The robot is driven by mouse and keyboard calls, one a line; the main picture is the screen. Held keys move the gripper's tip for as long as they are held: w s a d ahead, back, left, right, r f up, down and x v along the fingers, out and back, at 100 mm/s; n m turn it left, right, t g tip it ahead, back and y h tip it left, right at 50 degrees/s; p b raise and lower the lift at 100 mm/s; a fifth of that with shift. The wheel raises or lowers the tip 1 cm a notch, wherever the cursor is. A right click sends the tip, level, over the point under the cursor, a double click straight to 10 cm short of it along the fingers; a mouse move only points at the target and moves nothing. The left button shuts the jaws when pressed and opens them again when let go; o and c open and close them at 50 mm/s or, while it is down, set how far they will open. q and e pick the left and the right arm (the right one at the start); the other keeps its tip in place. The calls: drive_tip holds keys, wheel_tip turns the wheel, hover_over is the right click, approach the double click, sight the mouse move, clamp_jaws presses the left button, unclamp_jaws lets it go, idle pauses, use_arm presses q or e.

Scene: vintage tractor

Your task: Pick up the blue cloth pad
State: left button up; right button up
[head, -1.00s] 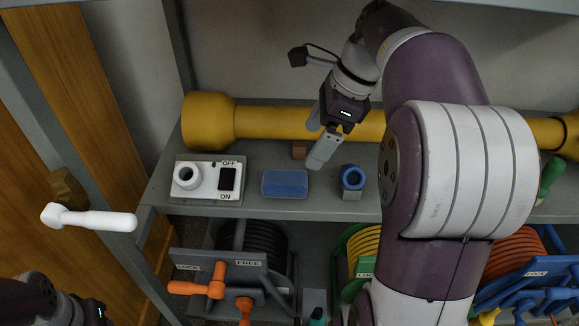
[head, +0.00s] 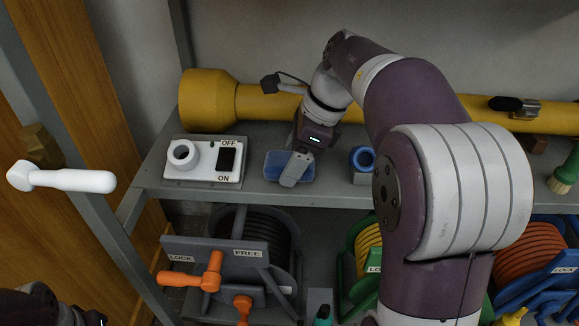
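The blue cloth pad (head: 275,168) lies flat on the grey shelf, right of the white switch box. My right gripper (head: 292,172) points down over the pad, and one finger covers part of its right side. The far finger is hidden, so I cannot tell how wide the gripper is or whether it touches the pad. The pad appears to rest on the shelf. My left arm shows only at the bottom left corner, and its fingers are out of view.
The white switch box (head: 203,160) stands left of the pad. A blue ring on a grey block (head: 362,160) stands to its right. A thick yellow tube (head: 208,98) lies behind. Below the shelf (head: 330,190) are hose reels with an orange handle (head: 208,272).

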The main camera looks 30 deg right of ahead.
drive_tip(key=shift+c, duration=1.2)
drive_tip(key=shift+r, duration=0.1)
wheel_tip(320, 180, up, 10)
drive_tip(key=p, duration=0.6)
drive_tip(key=shift+p, duration=0.35)
drive_tip(key=o, duration=0.4)
drive_tip(key=c, duration=0.6)
